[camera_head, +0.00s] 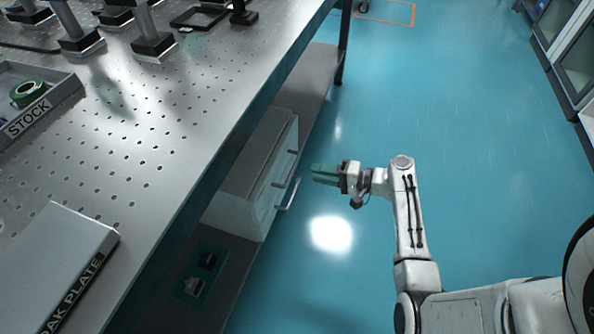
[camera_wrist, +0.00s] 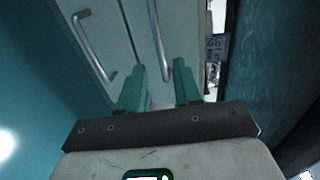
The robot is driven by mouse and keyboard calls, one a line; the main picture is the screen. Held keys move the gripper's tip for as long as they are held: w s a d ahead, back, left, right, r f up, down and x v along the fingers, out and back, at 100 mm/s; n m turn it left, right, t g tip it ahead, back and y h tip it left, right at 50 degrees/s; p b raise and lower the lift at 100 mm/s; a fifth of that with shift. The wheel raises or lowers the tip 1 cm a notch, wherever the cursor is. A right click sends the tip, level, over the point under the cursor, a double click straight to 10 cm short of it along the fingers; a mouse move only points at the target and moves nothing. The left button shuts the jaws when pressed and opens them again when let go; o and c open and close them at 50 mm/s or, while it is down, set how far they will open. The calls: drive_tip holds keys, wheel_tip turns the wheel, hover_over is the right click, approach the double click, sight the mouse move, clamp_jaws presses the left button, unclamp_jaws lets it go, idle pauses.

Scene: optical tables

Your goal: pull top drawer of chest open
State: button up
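The pale chest (camera_head: 240,195) stands on the shelf under the optical table, its front facing right. Its upper handle (camera_head: 285,170) and lower handle (camera_head: 290,195) stick out from a front that looks shut. In the wrist view, the top drawer's handle (camera_wrist: 157,42) is the right one and the lower handle (camera_wrist: 92,48) is left. My gripper (camera_head: 314,174) is open and empty, its green fingers just right of the chest front, apparently short of the handles. In the wrist view, my fingertips (camera_wrist: 160,68) lie either side of the top handle's near end.
The perforated optical table (camera_head: 165,150) overhangs the chest. On it are a STOCK tray (camera_head: 45,105) and a grey plate box (camera_head: 45,265). The teal floor (camera_head: 400,90) is open to the right of the chest. Cabinets (camera_head: 570,50) stand at the far right.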

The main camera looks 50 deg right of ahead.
sight(292, 169)
drive_tip(key=b+x, duration=0.2)
drive_tip(key=x, duration=0.7)
clamp_jaws()
idle(0.5)
